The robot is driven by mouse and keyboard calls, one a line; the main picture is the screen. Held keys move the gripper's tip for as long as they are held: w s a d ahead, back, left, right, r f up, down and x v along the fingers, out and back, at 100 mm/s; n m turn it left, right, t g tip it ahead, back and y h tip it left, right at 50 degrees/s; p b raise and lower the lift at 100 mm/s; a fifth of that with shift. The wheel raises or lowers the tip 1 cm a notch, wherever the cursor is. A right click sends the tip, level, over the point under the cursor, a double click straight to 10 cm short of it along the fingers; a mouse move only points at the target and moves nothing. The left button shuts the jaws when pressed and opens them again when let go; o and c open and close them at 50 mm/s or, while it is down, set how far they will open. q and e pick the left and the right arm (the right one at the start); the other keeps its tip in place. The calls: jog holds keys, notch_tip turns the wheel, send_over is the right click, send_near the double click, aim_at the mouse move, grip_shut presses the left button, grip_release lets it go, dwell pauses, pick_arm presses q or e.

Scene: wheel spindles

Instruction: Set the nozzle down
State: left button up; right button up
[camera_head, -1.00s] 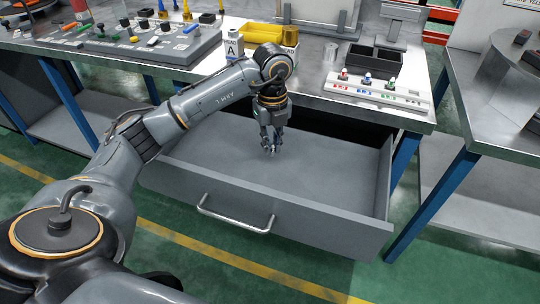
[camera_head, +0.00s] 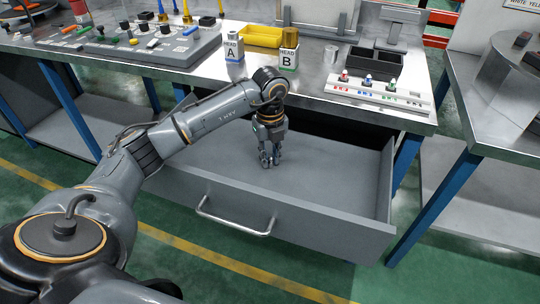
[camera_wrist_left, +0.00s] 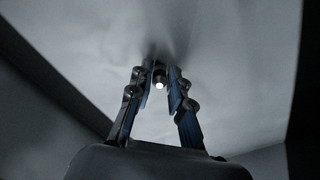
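The open grey drawer (camera_head: 290,190) sticks out from under the workbench. My left gripper (camera_head: 269,164) points straight down inside it, with its fingertips close to the drawer floor. In the left wrist view, the small nozzle (camera_wrist_left: 159,77), dark with a bright end, sits between the two fingertips (camera_wrist_left: 160,84). The fingers appear to touch it on both sides. A soft shadow lies on the floor just beyond it. Whether the nozzle touches the floor cannot be told. In the head view the fingers hide it. My right gripper is not in view.
The drawer floor around the gripper is clear; the drawer walls stand around it. On the bench are bottle A (camera_head: 234,48), bottle B (camera_head: 289,50), a yellow tray (camera_head: 262,36), a button panel (camera_head: 378,91) and a tool board (camera_head: 150,48). The bench edge overhangs the drawer's back.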

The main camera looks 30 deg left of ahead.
pick_arm(q)
jog(key=shift+o, duration=0.9)
